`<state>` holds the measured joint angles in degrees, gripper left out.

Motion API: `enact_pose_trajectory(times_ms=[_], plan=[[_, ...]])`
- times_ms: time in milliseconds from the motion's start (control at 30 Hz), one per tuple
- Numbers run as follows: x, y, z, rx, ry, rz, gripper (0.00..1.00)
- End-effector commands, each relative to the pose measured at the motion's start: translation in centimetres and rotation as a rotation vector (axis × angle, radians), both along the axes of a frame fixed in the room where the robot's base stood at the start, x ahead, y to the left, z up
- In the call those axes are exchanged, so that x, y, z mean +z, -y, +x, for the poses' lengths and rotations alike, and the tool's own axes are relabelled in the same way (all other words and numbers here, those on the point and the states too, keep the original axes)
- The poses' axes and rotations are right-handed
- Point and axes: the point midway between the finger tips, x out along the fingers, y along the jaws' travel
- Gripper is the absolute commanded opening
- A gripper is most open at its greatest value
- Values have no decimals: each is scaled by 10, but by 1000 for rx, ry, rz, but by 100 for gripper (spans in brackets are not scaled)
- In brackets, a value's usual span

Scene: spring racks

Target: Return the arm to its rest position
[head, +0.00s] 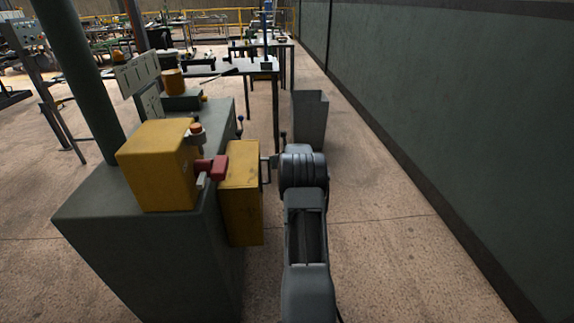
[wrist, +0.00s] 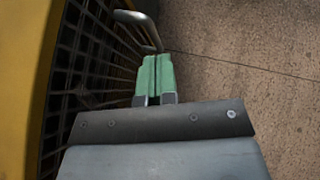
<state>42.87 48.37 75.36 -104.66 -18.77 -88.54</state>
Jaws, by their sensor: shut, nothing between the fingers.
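My gripper (wrist: 157,58) shows in the wrist view as two green fingers pressed together with nothing between them. Its tips are close to a curved metal handle (wrist: 138,27); I cannot tell whether they touch it. The handle belongs to a yellow box (head: 242,195) with a dark grille side, which fills the left of the wrist view. In the head view my arm (head: 305,235) reaches forward from the bottom, right of the yellow box. There the gripper is mostly hidden behind the wrist.
A grey-green machine cabinet (head: 130,245) carrying a yellow housing (head: 155,165) and a red knob (head: 212,168) stands left of my arm. A grey bin (head: 310,118) stands ahead. A dark green wall (head: 450,110) runs along the right. Bare floor (head: 400,260) lies between arm and wall.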

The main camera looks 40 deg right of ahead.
Motion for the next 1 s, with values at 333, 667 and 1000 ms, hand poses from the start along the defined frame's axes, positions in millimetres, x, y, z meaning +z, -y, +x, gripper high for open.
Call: enact_pose_trajectory(times_ms=[333,667,1000], plan=[[39,-10,-45,8,0,-1,0],[47,-11,-59,9,-2,1,0],[42,8,-70,-297,84,189,0]])
